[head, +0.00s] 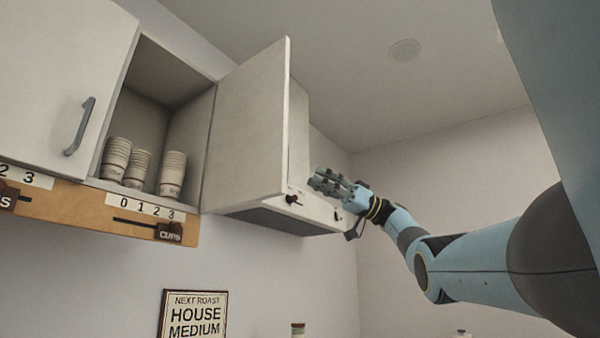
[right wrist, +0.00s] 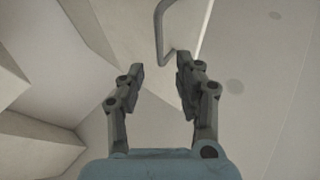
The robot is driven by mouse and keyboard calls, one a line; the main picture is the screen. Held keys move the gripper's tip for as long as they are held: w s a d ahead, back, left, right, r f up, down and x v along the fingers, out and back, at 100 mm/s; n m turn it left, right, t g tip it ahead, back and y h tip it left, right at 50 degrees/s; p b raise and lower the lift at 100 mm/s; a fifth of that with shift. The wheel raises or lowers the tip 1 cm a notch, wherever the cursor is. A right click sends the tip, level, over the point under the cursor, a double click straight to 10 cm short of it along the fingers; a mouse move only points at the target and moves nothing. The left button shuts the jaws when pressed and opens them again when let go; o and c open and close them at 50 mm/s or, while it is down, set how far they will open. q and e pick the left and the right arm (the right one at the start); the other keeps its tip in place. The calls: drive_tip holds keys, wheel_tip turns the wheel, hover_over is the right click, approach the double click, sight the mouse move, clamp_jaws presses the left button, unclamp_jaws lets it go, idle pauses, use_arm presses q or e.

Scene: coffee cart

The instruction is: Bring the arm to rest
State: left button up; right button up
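My right arm (head: 465,262) reaches in from the right in the head view. Its right gripper (head: 318,181) is raised beside the open cabinet door (head: 252,130). In the right wrist view the two fingers of the right gripper (right wrist: 160,82) stand apart with nothing between them. A grey door handle (right wrist: 163,40) shows beyond the fingertips, apart from them as far as I can see. My left gripper is not in view.
Stacks of cups (head: 172,174) stand inside the open cabinet. A closed cabinet door (head: 55,75) is at left. A wooden slider board (head: 120,215) runs below. A roast sign (head: 194,315) stands at the bottom. The wall right of the cabinet is clear.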

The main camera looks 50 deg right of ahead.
drive_tip(key=shift+v, duration=1.2)
